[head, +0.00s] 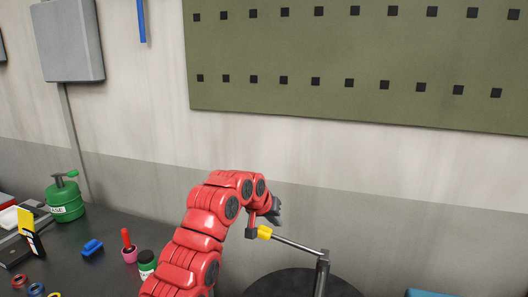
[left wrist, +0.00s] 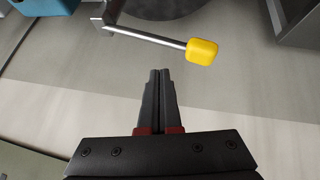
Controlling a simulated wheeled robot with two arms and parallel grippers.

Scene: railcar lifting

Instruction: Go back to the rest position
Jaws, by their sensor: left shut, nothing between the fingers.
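My left gripper (head: 272,211) is at the end of my red arm in the head view, close to the wall and partly hidden behind the wrist. In the left wrist view its two dark fingers (left wrist: 159,78) are together with nothing between them. A metal lever with a yellow handle (head: 264,233) is just below the gripper in the head view. The yellow handle (left wrist: 202,51) also shows in the left wrist view, beyond the fingertips and apart from them. My right gripper is in neither view.
A dark round drum (head: 290,284) stands under the lever. The dark workbench (head: 75,262) at left holds a green can (head: 65,199), a blue block (head: 92,247), a pink cup with a red handle (head: 129,251) and a green jar (head: 147,262). A green pegboard (head: 350,60) hangs on the wall.

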